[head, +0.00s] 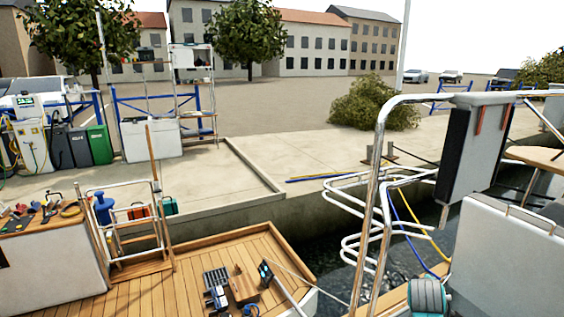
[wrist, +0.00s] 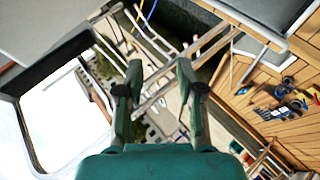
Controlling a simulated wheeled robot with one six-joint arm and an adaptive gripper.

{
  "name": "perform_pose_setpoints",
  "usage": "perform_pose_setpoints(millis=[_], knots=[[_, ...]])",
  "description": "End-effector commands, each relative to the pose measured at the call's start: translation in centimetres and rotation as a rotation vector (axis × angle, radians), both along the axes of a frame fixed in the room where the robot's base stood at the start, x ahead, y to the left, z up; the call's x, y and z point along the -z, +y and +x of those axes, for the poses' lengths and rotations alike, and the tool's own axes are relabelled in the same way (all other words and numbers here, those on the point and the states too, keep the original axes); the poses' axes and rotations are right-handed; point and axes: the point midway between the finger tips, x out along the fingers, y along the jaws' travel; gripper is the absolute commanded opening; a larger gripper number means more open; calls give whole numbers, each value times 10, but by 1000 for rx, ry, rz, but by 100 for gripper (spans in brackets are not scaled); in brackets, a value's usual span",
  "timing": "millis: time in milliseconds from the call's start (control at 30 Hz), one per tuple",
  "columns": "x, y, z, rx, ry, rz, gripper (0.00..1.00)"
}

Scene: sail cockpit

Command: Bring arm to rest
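My gripper (wrist: 158,75) shows in the wrist view as a teal body with two fingers pointing up the picture. The fingers stand apart and I see nothing held between them. Behind them are metal rails and a drop to the ground, at a distance that I cannot judge. I cannot make out my gripper or arm for sure in the head view.
A bent steel rail (head: 381,140) and a dark panel (head: 452,155) stand at the right. A wooden deck (head: 130,297) holds several tools. A teal-and-grey drum (head: 428,299) sits at bottom right. The concrete quay (head: 300,155) is mostly clear.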

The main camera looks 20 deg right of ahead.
Motion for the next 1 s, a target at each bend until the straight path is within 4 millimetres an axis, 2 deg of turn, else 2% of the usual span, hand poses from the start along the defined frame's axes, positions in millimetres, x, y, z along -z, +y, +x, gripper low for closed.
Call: perform_pose_setpoints(millis=[33,200,367,500,767,1000], knots=[[20,20,-3,-22,-15,10,37],[66,81,-15,-81,-97,41,37],[101,138,-36,-135,-174,81,37],[124,186,-60,-179,-242,126,37],[149,270,-119,-251,-365,229,37],[150,335,-184,-302,-472,343,37]])
